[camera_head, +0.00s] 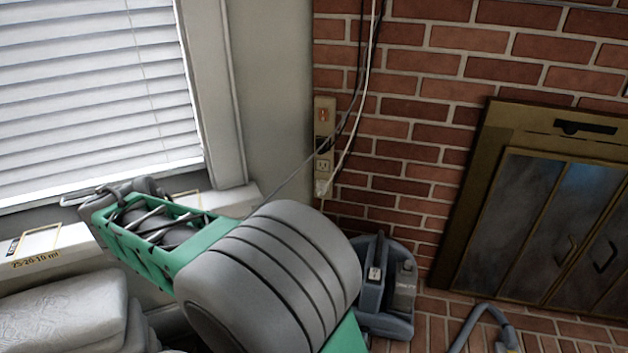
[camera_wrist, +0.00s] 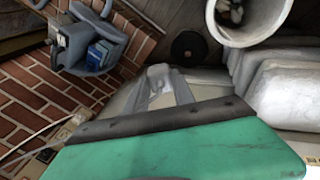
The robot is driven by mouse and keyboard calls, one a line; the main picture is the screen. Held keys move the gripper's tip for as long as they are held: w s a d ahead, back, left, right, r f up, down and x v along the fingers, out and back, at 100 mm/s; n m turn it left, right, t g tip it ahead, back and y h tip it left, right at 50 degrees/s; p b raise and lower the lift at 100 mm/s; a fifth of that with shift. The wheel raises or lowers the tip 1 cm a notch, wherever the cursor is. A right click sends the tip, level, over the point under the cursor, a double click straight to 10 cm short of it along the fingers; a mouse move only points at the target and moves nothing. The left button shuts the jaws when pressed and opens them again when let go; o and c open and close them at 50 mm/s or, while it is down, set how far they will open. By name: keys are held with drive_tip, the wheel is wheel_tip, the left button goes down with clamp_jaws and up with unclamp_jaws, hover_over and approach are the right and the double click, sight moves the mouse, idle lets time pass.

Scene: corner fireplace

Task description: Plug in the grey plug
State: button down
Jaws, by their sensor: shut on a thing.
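The wall outlet (camera_head: 322,165) sits below a red switch on the brick wall beside the window corner. A white plug (camera_head: 321,187) with a white cord is at its lower socket. The outlet also shows at the lower left of the wrist view (camera_wrist: 62,132). A thin grey cord (camera_head: 290,180) runs from the wall down left behind my arm. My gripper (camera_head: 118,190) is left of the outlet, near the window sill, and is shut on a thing.
A grey-blue vacuum cleaner (camera_head: 385,285) stands on the brick floor below the outlet. A brass-framed fireplace (camera_head: 505,220) is at the right. White cushions (camera_head: 65,310) lie at the lower left. A white lampshade-like cone (camera_wrist: 247,20) shows in the wrist view. Cords hang down the wall.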

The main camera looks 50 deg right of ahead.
drive_tip(key=s+d+f+m+g+h+p, duration=0.1)
drive_tip(key=s+d+f+h, duration=0.15)
drive_tip(key=d+f, duration=0.5)
drive_tip(key=s+d+f+g+h+p, duration=0.2)
drive_tip(key=s+d+f, duration=0.15)
drive_tip(key=d, duration=0.75)
drive_tip(key=s+d+f+m+g+h+p, duration=0.1)
drive_tip(key=s+d+f+h, duration=0.1)
drive_tip(key=d+f, duration=0.6)
drive_tip(key=w+d+r+n+t+h, duration=0.2)
drive_tip(key=w+d+r+n+t, duration=0.15)
drive_tip(key=d, duration=0.35)
drive_tip(key=w+d+r+n+t+h, duration=0.2)
drive_tip(key=d+r+n+t, duration=0.15)
drive_tip(key=d, duration=0.35)
drive_tip(key=w+r+n+t+h, duration=0.1)
drive_tip(key=w+r+n+t, duration=0.3)
drive_tip(key=r, duration=0.6)
drive_tip(key=shift+w+d+r+n+t+h, duration=0.15)
drive_tip(key=shift+d+r+n+t+h, duration=0.2)
drive_tip(key=shift+t, duration=0.55)
drive_tip(key=shift+s+p+x, duration=0.15)
drive_tip(key=shift+p+x, duration=0.1)
drive_tip(key=shift+x, duration=1.15)
drive_tip(key=shift+s+p+x, duration=0.1)
drive_tip(key=shift+p+x, duration=0.1)
drive_tip(key=shift+x, duration=1.25)
drive_tip(key=shift+d, duration=0.15)
